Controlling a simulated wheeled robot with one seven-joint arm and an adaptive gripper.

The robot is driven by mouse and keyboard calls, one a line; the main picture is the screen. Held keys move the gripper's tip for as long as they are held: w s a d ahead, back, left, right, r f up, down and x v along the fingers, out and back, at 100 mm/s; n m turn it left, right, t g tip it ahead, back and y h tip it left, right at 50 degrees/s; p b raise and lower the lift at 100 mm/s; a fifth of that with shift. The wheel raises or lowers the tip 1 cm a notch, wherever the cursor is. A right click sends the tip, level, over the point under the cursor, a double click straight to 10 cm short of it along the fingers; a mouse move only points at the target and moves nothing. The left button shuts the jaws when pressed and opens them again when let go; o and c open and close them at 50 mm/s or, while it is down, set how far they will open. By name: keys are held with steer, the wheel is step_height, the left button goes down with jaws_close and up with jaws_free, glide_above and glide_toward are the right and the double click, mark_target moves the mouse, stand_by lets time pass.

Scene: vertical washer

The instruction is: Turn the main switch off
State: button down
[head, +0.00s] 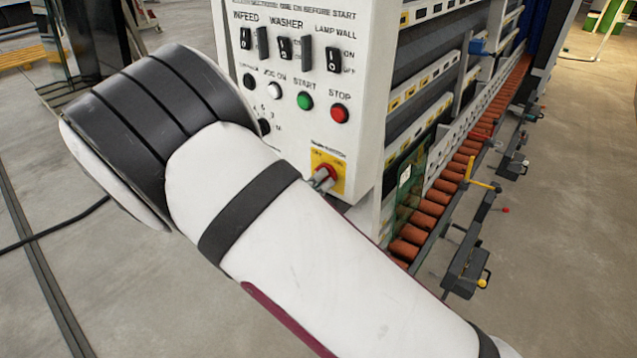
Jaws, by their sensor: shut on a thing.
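The main switch (327,169) is a red knob on a yellow plate low on the white control panel, in the head view. The tip of my gripper (320,180), a small grey part, shows at the knob, shut on it. The rest of the gripper is hidden behind my white forearm, which crosses the middle of the view. The knob is partly covered, so its exact angle is hard to tell.
The control panel (365,115) has black rocker switches above, a green start button (305,100) and a red stop button (339,113). The washer's orange rollers (432,208) run back to the right. Open concrete floor lies on both sides.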

stand_by(0.3)
steer(key=c, duration=1.7)
jaws_free()
steer(key=v, duration=1.2)
